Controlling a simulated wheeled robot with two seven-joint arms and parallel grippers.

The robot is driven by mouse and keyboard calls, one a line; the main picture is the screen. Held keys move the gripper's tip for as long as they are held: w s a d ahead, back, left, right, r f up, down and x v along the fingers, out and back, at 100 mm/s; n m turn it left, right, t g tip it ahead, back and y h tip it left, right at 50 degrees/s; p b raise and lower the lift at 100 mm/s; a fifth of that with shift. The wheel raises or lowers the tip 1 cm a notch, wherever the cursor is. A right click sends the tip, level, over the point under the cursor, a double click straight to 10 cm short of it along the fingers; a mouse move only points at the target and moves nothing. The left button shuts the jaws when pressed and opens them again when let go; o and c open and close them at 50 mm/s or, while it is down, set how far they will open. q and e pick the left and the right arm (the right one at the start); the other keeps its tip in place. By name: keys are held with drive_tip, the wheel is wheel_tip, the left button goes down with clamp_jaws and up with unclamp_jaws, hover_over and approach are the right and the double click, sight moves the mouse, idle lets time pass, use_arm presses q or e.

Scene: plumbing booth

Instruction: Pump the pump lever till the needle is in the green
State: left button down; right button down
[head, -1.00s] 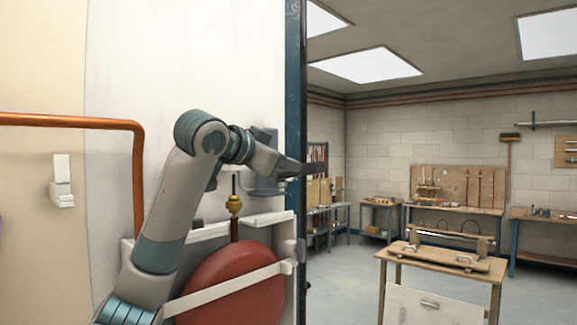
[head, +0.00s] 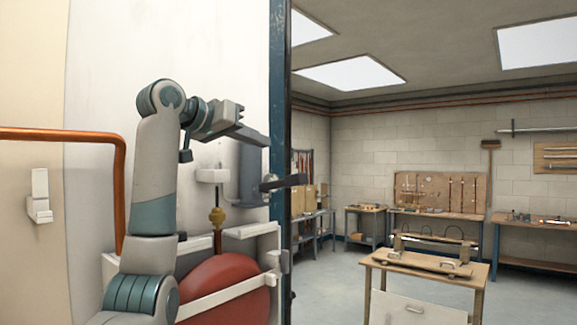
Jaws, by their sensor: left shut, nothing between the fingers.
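A dark lever-like bar (head: 290,182), likely the pump lever, sticks out to the right from a grey pump-like body (head: 250,180) on the white panel. It looks about level. My left gripper (head: 262,139) is shut and empty, above the bar and apart from it in the picture. Its arm comes up from the lower left. A small white box (head: 213,175) sits above a brass fitting (head: 217,215). No gauge face, needle or green zone can be made out. My right gripper is out of view.
A red round tank (head: 225,285) with a white strap stands below the fitting. A copper pipe (head: 70,134) runs along the wall at left. A dark blue post (head: 280,80) edges the panel. A wooden bench (head: 425,272) stands at right, with open floor around it.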

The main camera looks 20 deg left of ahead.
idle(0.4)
use_arm(q)
drive_tip(key=p, duration=0.7)
hover_over(280, 183)
drive_tip(key=s+d, duration=0.2)
drive_tip(key=f, duration=0.4)
drive_tip(key=d+f+p, duration=0.1)
drive_tip(key=f, duration=0.1)
drive_tip(key=shift+d+f, duration=0.1)
